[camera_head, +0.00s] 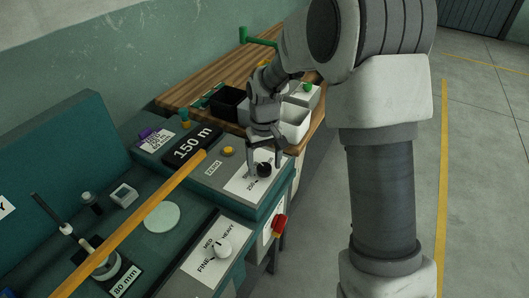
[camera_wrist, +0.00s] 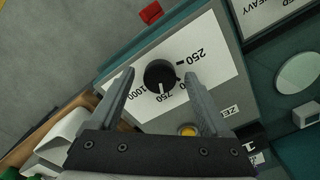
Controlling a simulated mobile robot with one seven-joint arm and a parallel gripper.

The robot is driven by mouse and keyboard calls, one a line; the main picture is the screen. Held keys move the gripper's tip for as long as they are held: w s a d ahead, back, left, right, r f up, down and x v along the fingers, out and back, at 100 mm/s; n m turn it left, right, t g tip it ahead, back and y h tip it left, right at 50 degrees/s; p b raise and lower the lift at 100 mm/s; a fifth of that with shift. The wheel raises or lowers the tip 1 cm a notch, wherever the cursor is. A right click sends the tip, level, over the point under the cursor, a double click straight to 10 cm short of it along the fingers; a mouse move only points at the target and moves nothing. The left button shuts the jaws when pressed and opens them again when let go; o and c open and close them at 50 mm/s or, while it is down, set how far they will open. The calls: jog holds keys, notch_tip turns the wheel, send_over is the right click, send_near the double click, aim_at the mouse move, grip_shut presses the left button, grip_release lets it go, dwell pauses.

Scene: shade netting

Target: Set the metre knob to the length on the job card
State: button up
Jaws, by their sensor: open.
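The black metre knob (camera_wrist: 158,73) sits on a white dial plate marked 250, 750 and 1000. Its white pointer mark faces the 750 side. In the head view the knob (camera_head: 264,170) is on the right end of the teal console. My gripper (camera_wrist: 160,76) is open, with one finger on each side of the knob and gaps showing; in the head view my gripper (camera_head: 265,160) is just over it. A black display (camera_head: 192,143) appears to read 150 m. A white card (camera_head: 156,139) with a purple clip lies left of it; its writing is too small to read.
A yellow button (camera_head: 228,151) is beside the dial plate. A FINE-MED-HEAVY knob (camera_head: 222,248) and a red switch (camera_head: 279,226) are nearer. A wooden bar (camera_head: 130,222) crosses the console. White bins (camera_head: 294,122) and a black bin stand on the wooden bench behind.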

aim_at(265, 167)
notch_tip(265, 167, up, 17)
jog(key=p, duration=0.3)
jog(key=shift+r, duration=0.2)
jog(key=s+d+r+m+t+p, duration=0.25)
jog(key=s+d+r, duration=0.35)
jog(key=s+r, duration=0.5)
jog(key=s+d+t+p, duration=0.3)
jog(key=s, duration=1)
jog(key=shift+d+f+m, duration=0.15)
jog(key=shift+f+m, duration=0.05)
jog(key=shift+m, duration=0.15)
